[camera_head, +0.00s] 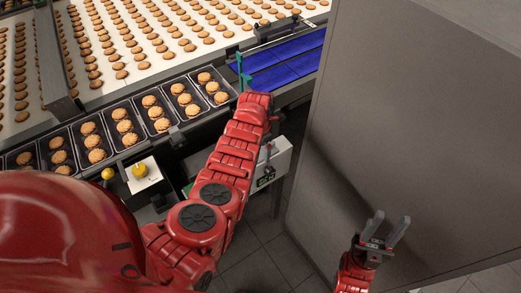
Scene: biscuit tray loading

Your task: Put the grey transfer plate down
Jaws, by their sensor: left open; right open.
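My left arm reaches across the middle of the view, past the line of black trays. My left gripper (268,150) is at its far end, beside a pale grey box, small and partly hidden by the arm; its jaws are open. My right gripper (385,232) is at the lower right, in front of the large grey panel. Its two grey fingers are spread and nothing is between them. I cannot make out the grey transfer plate for certain in this view.
Black trays (103,132) of biscuits stand in a row beside a white belt (110,92) of biscuits. A blue slatted surface (285,65) lies beyond my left arm. The pale grey box (283,160) stands below it. A tall grey panel (410,130) closes off the right.

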